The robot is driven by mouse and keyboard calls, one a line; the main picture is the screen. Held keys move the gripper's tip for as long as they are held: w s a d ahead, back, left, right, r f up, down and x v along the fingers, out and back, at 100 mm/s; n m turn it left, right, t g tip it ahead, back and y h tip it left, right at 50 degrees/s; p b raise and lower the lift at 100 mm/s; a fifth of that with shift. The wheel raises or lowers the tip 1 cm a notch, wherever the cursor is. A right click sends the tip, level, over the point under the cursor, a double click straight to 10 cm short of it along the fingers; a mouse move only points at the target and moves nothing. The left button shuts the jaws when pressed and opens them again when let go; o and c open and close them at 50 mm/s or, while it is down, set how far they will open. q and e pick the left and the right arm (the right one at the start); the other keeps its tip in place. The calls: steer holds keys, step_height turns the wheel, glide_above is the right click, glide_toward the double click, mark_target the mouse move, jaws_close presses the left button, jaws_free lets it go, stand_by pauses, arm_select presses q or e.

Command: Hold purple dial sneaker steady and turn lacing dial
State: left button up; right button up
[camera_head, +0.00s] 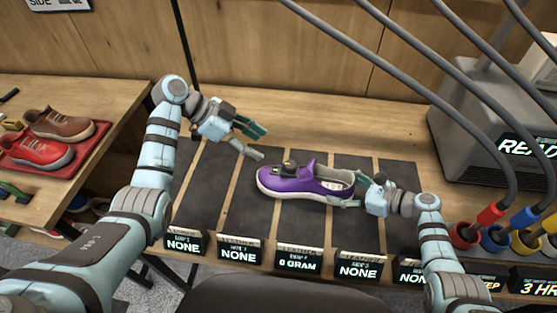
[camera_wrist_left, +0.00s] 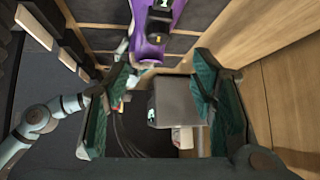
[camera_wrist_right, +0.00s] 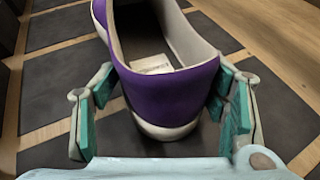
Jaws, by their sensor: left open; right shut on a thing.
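The purple sneaker (camera_head: 309,184) with a white sole lies upright on the dark mats, toe to the left, heel to the right. A dark lacing dial (camera_head: 290,166) sits on top of its front part; the dial also shows in the left wrist view (camera_wrist_left: 158,22). My right gripper (camera_head: 358,187) is shut on the heel, one finger on each side; the heel fills the right wrist view (camera_wrist_right: 172,100). My left gripper (camera_head: 256,142) is open and empty, above and to the left of the toe, apart from the sneaker.
Dark mats (camera_head: 215,200) with label displays (camera_head: 298,260) along the front cover the workbench. A red tray (camera_head: 75,160) with a red shoe and a brown shoe stands on the left table. A grey machine (camera_head: 490,130) with cables and colored plugs stands at the right.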

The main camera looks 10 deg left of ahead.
mark_target(288, 164)
arm_select(q)
steer(key=x, duration=1.1)
steer(key=shift+s+d+f, duration=0.1)
steer(key=shift+d+f, duration=0.05)
steer(key=shift+f, duration=0.3)
steer(key=c, duration=1.1)
steer(key=shift+m+g, duration=0.5)
steer(key=shift+g, duration=0.1)
steer(key=shift+c, duration=0.2)
steer(key=o, duration=1.1)
steer(key=shift+o, duration=0.2)
